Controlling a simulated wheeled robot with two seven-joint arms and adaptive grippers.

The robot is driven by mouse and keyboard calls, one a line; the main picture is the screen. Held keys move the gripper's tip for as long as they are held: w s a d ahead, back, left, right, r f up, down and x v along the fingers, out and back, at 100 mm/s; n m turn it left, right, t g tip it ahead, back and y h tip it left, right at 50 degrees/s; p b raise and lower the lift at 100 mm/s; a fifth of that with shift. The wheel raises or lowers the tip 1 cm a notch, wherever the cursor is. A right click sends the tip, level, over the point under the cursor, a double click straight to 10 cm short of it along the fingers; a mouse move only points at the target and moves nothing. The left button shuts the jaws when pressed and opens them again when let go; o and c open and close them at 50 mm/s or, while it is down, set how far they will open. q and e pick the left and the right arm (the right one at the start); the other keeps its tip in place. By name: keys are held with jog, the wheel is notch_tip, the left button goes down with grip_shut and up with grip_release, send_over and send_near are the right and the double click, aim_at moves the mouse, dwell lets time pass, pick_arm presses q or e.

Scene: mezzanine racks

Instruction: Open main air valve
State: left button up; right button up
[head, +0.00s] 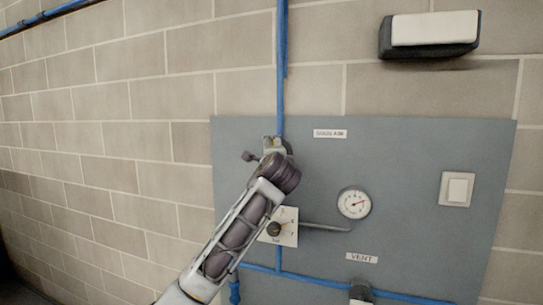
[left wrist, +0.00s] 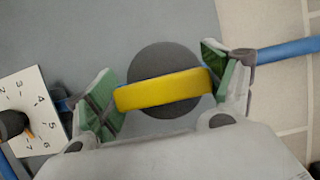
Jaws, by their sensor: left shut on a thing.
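The main air valve shows in the left wrist view as a yellow handle (left wrist: 163,91) in front of a dark round body (left wrist: 160,62). The handle lies roughly in line with the blue pipe (left wrist: 290,50). My left gripper (left wrist: 163,90) is shut on the handle, with a green-padded finger at each end. In the head view my left gripper (head: 268,152) is at the pipe on the upper left of the grey panel (head: 420,150) and hides most of the valve. My right gripper is in neither view.
Below the valve is a white numbered plate with a dark knob (head: 275,229). A round gauge (head: 353,203), a light switch (head: 457,189) and a VENT label (head: 361,258) are to the right. A dark fitting (head: 362,292) sits below the label. A lamp (head: 430,35) hangs above.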

pick_arm(q)
jog(key=shift+f, duration=0.1)
jog(key=o, duration=0.9)
jog(key=shift+o, duration=0.2)
jog(key=s, duration=1.2)
jog(key=shift+d, duration=0.45)
